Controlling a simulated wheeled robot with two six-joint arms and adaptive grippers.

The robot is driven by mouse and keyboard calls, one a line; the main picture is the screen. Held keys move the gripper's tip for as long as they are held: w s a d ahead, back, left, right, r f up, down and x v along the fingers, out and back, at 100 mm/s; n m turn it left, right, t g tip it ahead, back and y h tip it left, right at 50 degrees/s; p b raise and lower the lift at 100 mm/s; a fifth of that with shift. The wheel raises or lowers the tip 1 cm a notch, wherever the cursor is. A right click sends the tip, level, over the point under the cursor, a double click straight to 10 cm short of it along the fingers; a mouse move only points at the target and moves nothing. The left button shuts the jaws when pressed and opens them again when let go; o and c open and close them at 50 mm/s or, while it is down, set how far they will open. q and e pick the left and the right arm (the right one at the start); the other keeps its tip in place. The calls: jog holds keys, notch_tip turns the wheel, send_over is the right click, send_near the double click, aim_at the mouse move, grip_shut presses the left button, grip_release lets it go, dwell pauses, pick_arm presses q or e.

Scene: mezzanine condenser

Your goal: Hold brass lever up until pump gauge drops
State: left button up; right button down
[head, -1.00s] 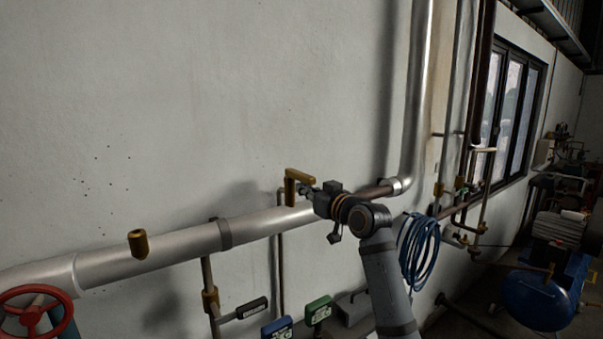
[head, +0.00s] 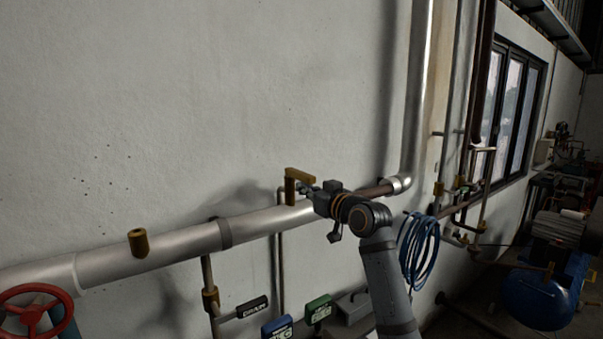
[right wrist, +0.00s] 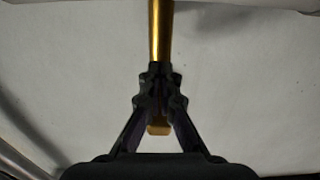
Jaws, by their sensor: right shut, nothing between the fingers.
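A brass lever (head: 290,187) shows in the head view beside the silver pipe, with its upper arm pointing right. My right gripper (head: 307,188) is right beside it, its fingers at the lever. In the right wrist view the fingers of my right gripper (right wrist: 158,78) are shut with nothing between them. The brass bar (right wrist: 161,30) runs up from the fingertips, and a bit of brass shows below them. I cannot tell whether the fingers touch the lever. My left gripper is not in view. I cannot make out a pump gauge for certain.
A thick silver pipe (head: 170,244) runs along the wall, with a brass cap (head: 139,242) on it. A red handwheel (head: 33,309) is at lower left. A blue hose coil (head: 419,248) hangs right of my arm. Blue (head: 277,327) and green (head: 318,309) tagged handles sit below.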

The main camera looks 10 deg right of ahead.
aim_at(305, 174)
jog(key=shift+r, duration=0.1)
jog(key=shift+r+p, duration=1.65)
jog(key=shift+r, duration=0.4)
jog(key=shift+f, duration=0.1)
dwell(1.8)
jog(key=shift+f+b, duration=0.75)
jog(key=shift+f, duration=0.2)
jog(key=shift+f+b, duration=1.6)
jog(key=shift+f, duration=1.05)
jog(key=b+v, duration=0.1)
jog(key=v, duration=0.9)
jog(key=shift+b, duration=0.3)
